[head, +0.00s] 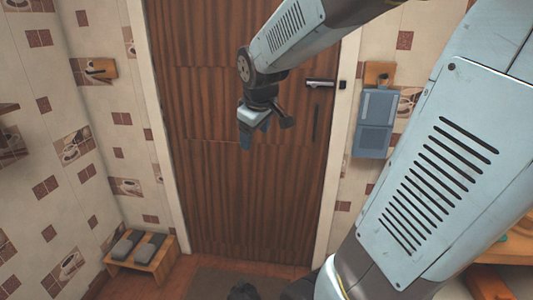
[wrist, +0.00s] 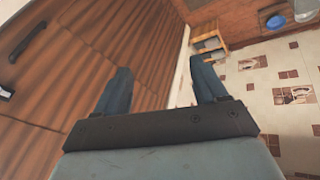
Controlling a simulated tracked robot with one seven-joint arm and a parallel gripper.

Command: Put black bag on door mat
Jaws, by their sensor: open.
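A dark door mat (head: 208,284) lies on the floor in front of the door, at the bottom edge of the head view and partly cut off. A small black shape (head: 242,291) shows at that edge, over the mat; it may be the black bag, but too little of it is visible to tell. My gripper (head: 265,136) is open and empty, raised in front of the brown door, well above the floor. In the wrist view its two blue-grey fingers (wrist: 163,86) are spread apart with nothing between them. Neither mat nor bag can be made out in that view.
The wooden door (head: 240,180) has a metal handle (head: 320,83). A small bench (head: 150,262) with grey slippers (head: 128,243) stands at lower left. A blue-grey panel (head: 375,125) hangs right of the door. A blue bowl (wrist: 276,22) sits at upper right in the wrist view.

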